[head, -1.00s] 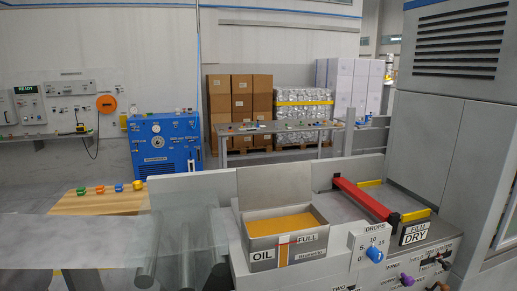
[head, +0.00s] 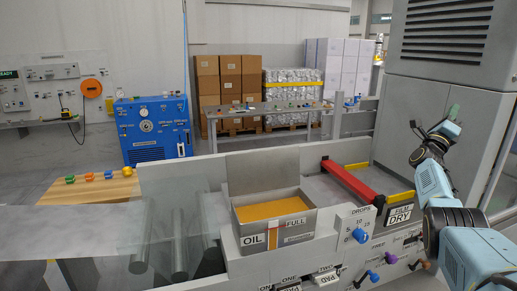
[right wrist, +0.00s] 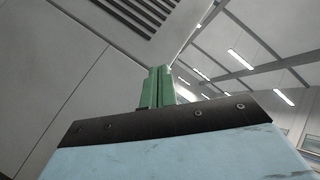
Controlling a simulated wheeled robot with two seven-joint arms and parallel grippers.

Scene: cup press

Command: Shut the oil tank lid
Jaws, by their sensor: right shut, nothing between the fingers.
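The oil tank (head: 275,232) is a grey metal box with yellow-orange oil (head: 272,208) inside and OIL and FULL labels on its front. Its lid (head: 268,171) stands open, upright along the back edge of the tank. My right gripper (head: 454,111), with green fingers, is raised at the far right, well away from the lid, in front of the grey cabinet. It is shut and empty; its green fingers (right wrist: 158,88) are together in the right wrist view. My left gripper is not in the head view.
A red bar (head: 350,180) and a FILM DRY sign (head: 399,214) lie right of the tank. A blue DROPS knob (head: 360,235) and several coloured knobs are on the front panel. A tall grey cabinet (head: 430,95) stands behind my right arm. The space above the tank is clear.

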